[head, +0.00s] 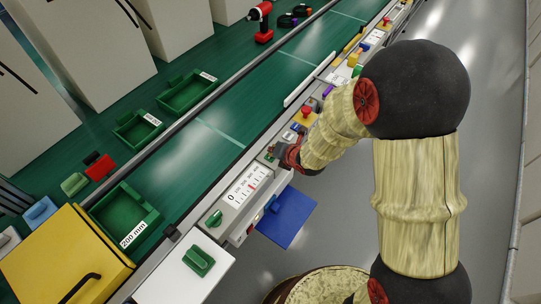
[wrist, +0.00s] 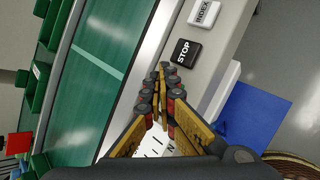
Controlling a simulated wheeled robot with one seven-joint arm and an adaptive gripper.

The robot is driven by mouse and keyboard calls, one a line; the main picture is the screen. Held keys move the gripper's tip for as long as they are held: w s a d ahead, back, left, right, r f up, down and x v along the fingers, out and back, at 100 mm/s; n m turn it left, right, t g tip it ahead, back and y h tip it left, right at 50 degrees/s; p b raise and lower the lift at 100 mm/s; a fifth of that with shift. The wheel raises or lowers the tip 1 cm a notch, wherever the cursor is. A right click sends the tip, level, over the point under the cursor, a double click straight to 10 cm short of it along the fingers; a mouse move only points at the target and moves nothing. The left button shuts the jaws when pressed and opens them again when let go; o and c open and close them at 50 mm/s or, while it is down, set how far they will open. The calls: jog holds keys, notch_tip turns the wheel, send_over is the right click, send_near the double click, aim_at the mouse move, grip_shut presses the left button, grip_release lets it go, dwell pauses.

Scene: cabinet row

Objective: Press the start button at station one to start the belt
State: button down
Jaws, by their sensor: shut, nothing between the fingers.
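My gripper (head: 288,156) is over the control rail beside the belt; it also shows in the wrist view (wrist: 162,70). Its fingers are together with nothing between them. In the wrist view a black STOP button (wrist: 186,51) lies just right of the fingertips, with a white INDEX button (wrist: 204,14) beyond it. I cannot read any button marked START; the rail under the fingers is hidden. The green belt (head: 180,145) runs along the rail's left side and shows in the wrist view (wrist: 95,95). I cannot tell whether the fingertips touch the rail.
A white scale panel (head: 245,186) and a green knob (head: 214,218) are on the near rail. A blue plate (head: 287,217) sticks out to the right. Grey floor (head: 335,215) is open at right.

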jog(key=shift+r, duration=0.8)
jog(key=shift+p, duration=0.3)
jog(key=shift+r+p, duration=1.5)
jog(key=shift+r, duration=1.1)
jog(key=shift+f, duration=0.1)
